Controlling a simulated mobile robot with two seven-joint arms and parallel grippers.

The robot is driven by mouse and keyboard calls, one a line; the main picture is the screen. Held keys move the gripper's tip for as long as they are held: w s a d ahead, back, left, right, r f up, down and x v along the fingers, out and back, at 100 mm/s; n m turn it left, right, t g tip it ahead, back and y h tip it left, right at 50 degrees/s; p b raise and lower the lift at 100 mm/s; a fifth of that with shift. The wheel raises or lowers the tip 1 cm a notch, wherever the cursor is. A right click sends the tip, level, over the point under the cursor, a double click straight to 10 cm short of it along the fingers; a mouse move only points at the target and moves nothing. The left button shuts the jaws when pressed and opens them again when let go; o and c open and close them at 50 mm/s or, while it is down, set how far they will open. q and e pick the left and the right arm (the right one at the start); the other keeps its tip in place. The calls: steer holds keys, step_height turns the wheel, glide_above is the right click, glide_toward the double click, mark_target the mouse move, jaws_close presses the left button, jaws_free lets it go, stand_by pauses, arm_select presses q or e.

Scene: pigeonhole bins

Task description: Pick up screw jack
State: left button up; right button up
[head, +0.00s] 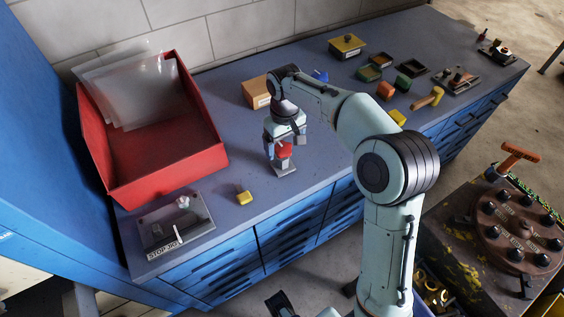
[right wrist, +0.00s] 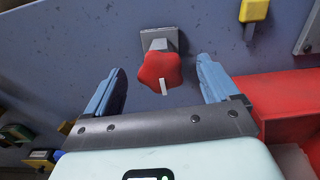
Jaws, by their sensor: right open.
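The screw jack has a red lobed knob with a white mark and a grey base. In the head view the screw jack (head: 284,168) stands on the blue-grey bench top near its front edge, partly covered by my right gripper (head: 284,142). In the right wrist view the screw jack (right wrist: 160,76) lies between the two blue fingers of my right gripper (right wrist: 160,66). The fingers are open, one on each side of the knob, with a visible gap on both sides. My left gripper is not clearly in view.
A red bin (head: 200,165) with clear sleeves stands left on the bench. A grey plate with a lever (head: 150,228) and a small yellow block (head: 244,198) are nearby. A cardboard box (head: 256,93) is behind. Several small bins and parts lie toward the right.

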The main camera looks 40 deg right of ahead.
mark_target(283, 161)
steer(key=f, duration=0.4)
steer(key=f+b, duration=0.1)
steer(key=f, duration=0.2)
steer(key=shift+w+d, duration=0.1)
steer(key=shift+w, duration=0.25)
steer(key=shift+r, duration=0.1)
steer(key=c, duration=1.4)
